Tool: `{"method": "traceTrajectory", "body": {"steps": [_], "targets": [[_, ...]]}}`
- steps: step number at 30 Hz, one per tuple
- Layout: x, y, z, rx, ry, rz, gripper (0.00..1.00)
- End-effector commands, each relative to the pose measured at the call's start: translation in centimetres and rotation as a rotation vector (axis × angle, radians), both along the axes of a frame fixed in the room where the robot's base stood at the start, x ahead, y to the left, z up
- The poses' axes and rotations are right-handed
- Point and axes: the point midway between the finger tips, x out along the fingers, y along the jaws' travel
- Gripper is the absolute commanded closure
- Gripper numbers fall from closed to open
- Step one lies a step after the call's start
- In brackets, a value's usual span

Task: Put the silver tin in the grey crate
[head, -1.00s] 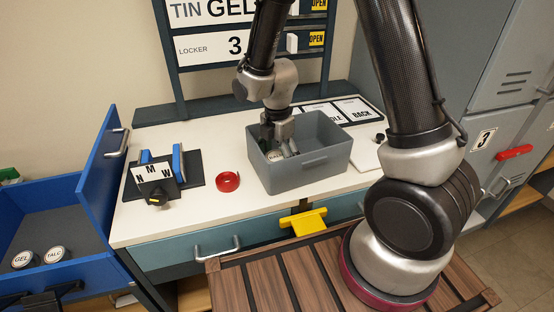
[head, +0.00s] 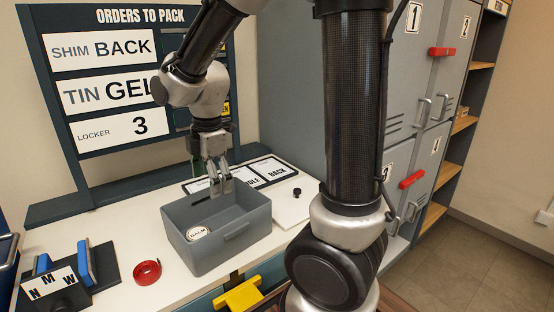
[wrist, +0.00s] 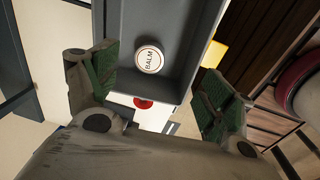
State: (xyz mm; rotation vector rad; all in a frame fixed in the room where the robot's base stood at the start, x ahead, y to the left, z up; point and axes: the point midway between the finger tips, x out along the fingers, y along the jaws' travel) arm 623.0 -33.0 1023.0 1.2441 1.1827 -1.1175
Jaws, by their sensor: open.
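A round tin with a white lid marked BALM (head: 199,233) lies lid up on the floor of the grey crate (head: 235,248), near its left end. Only its lid and rim show clearly. In the wrist view the tin (wrist: 149,59) rests inside the crate (wrist: 182,22), apart from my fingers. My gripper (head: 221,190) is above the crate's far part, fingers pointing down, open and empty. In the wrist view the green-padded fingers of my gripper (wrist: 157,92) are spread wide with nothing between them.
A red tape roll (head: 147,272) lies left of the crate on the white worktop. A dark fixture with blue jaws (head: 86,264) stands farther left. Label cards (head: 270,169) lie behind the crate. A yellow handle (head: 238,296) juts out in front. Grey lockers (head: 400,110) stand right.

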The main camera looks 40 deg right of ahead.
Motion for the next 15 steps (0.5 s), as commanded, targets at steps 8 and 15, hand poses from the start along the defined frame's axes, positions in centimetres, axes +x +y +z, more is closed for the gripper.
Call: {"method": "traceTrajectory", "body": {"steps": [8, 15], "targets": [[-10.0, -8.8, 8.3, 0.185, -0.151, -1.01, 0.18], [-15.6, -11.3, 9.7, 0.32, -0.202, -1.5, 0.18]]}}
